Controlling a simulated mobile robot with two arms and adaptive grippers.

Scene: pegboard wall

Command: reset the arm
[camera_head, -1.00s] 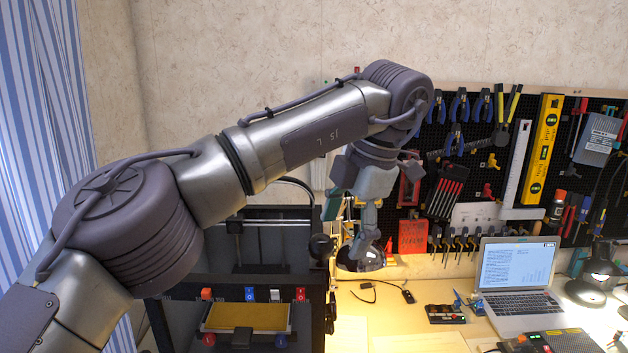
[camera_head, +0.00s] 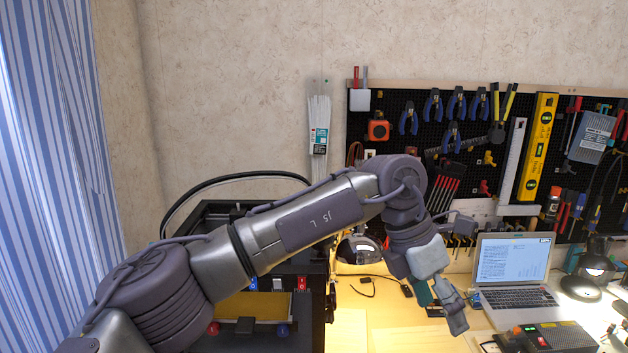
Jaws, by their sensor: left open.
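My left arm comes in from the lower left and reaches across the middle of the head view. My left gripper (camera_head: 452,308) hangs at the arm's end, pointing down and to the right, above the workbench in front of the laptop (camera_head: 515,268). It is open, and I see nothing between its fingers. My right gripper is not in view.
A pegboard (camera_head: 425,150) with pliers, a yellow level (camera_head: 538,147) and other tools hangs behind the bench. A dark machine with a yellow plate (camera_head: 262,305) stands partly behind my arm. A desk lamp (camera_head: 594,270) and a black device (camera_head: 553,337) are at the right.

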